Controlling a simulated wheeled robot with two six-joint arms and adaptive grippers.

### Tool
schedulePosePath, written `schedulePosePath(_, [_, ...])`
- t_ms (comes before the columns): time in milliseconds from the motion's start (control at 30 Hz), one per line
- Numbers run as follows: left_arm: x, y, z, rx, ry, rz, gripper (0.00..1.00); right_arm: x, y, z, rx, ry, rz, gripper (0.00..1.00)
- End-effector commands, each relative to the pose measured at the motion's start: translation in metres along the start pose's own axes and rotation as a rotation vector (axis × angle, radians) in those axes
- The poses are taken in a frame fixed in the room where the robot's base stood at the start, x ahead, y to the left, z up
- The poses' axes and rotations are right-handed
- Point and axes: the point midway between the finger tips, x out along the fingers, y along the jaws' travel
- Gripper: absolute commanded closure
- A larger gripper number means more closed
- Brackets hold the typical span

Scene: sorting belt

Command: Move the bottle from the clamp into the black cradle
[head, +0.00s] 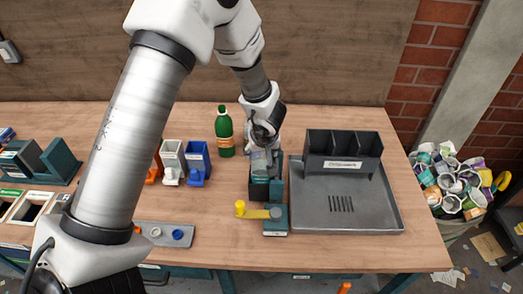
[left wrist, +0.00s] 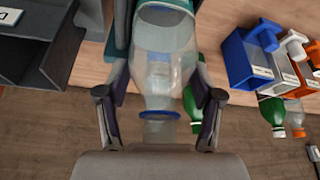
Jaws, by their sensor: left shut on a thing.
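A clear plastic bottle (left wrist: 165,75) with a teal label and a blue neck ring stands in the clamp (head: 275,220), a dark teal fixture with a yellow handle. The bottle also shows in the head view (head: 261,164), partly hidden by my gripper. My left gripper (left wrist: 160,118) is shut on the bottle near its shoulder and neck, reaching down from above. At the far left of the table stands a dark holder with slanted sides (head: 60,160); I cannot tell if it is the black cradle. My right gripper is out of view.
A grey tray (head: 365,215) with a dark divided rack (head: 343,165) lies right of the clamp. A green bottle (head: 224,135) and blue, white and orange bins (head: 196,160) stand to the left. A full waste bin (head: 452,190) is beyond the table's right edge.

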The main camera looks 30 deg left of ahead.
Motion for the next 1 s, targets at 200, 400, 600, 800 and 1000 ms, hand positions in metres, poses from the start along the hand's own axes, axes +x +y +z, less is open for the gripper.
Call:
schedulePosePath(200, [0.001,0.000,0.000,-0.001,0.000,0.000,1.00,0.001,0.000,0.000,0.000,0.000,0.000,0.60])
schedulePosePath(400, [0.001,0.000,0.000,-0.001,0.000,0.000,0.05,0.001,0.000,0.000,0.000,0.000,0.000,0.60])
schedulePosePath(600, [0.001,0.000,0.000,-0.001,0.000,0.000,0.05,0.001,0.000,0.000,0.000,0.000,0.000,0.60])
schedulePosePath(800, [-0.011,0.001,0.000,-0.001,0.002,0.002,0.05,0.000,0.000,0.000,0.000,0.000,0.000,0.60])
schedulePosePath(1000, [-0.058,0.001,-0.001,-0.003,0.005,0.003,0.05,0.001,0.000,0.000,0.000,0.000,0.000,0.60])
